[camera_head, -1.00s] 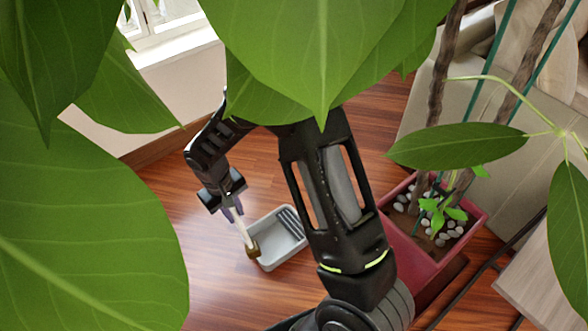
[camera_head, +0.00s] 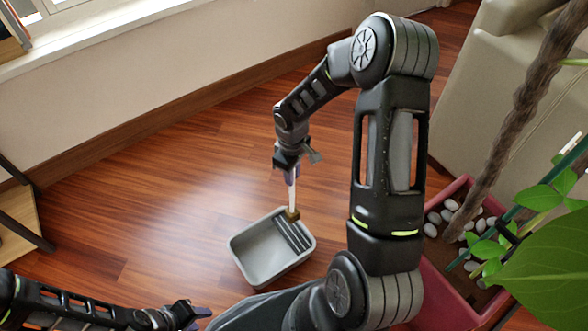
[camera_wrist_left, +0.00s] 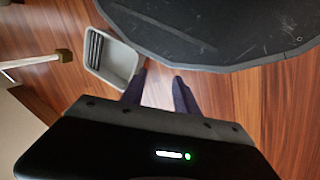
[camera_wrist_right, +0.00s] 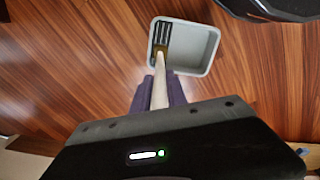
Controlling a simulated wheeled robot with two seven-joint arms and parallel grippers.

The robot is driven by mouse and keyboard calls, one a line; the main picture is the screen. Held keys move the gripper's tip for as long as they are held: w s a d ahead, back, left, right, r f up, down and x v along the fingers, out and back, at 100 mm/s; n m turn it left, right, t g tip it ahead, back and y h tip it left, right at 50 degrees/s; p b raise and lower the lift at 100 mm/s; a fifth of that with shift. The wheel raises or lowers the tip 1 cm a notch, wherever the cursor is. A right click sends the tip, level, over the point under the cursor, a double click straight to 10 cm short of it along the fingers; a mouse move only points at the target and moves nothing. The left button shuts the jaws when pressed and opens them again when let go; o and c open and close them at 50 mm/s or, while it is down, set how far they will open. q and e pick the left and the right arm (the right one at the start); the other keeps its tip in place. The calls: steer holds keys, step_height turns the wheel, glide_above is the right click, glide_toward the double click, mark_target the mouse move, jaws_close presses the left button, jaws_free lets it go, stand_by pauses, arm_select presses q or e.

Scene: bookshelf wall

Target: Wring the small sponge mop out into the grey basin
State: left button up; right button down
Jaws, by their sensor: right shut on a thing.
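My right gripper (camera_head: 291,172) is shut on the pale handle of the small sponge mop (camera_head: 292,197), which hangs down nearly upright. The mop's brown-yellow sponge head (camera_wrist_right: 160,50) appears at the ribbed end of the grey basin (camera_head: 250,243). In the left wrist view the sponge head (camera_wrist_left: 66,57) shows apart from the basin (camera_wrist_left: 118,62), so it seems to be above it; contact is unclear. The basin stands on the floor with dark ribs at one end. My left gripper (camera_wrist_left: 160,88) is open and empty, low at the lower left of the head view.
A red planter (camera_head: 455,290) with white pebbles and a plant stands right of my right arm. A beige sofa (camera_head: 500,85) is behind it. A wooden stand (camera_head: 18,220) is at the left edge. The wood floor left of the basin is clear.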

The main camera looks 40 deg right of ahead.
mark_target(292, 194)
arm_select(q)
steer(key=shift+f, duration=0.1)
arm_select(e)
steer(key=shift+f, duration=0.1)
